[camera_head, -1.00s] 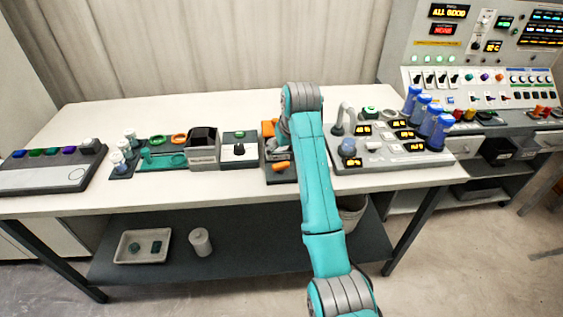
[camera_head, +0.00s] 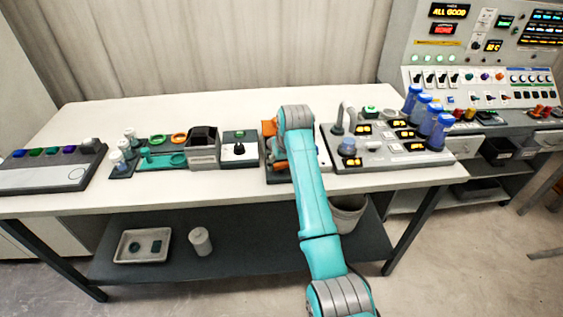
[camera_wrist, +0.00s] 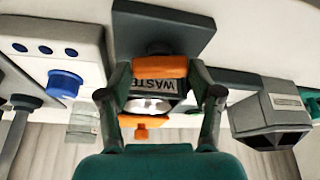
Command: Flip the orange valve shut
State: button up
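An orange valve handle (camera_wrist: 160,66) lies crosswise on the dark base of a unit marked WASTE (camera_wrist: 155,86) in the wrist view. Another orange part (camera_wrist: 140,123) shows lower in that view, on the other side of the label. In the head view, orange (camera_head: 269,128) shows at the back of the unit, and my arm covers much of the rest. My gripper (camera_wrist: 162,88) is open, with its two fingers apart on either side of the WASTE unit. Nothing is held between them. I cannot tell whether the fingers touch the handle.
In the head view, a small black-knob unit (camera_head: 240,148) and a panel with blue bottles (camera_head: 424,112) flank the WASTE unit closely.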

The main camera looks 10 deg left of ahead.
jog(key=c, duration=0.5)
jog(key=shift+o, duration=0.2)
jog(key=shift+m+h, duration=0.6)
jog(key=shift+m, duration=1)
jog(key=o, duration=1.1)
jog(key=shift+o, duration=0.2)
jog(key=v, duration=1.2)
jog(key=shift+s, duration=0.2)
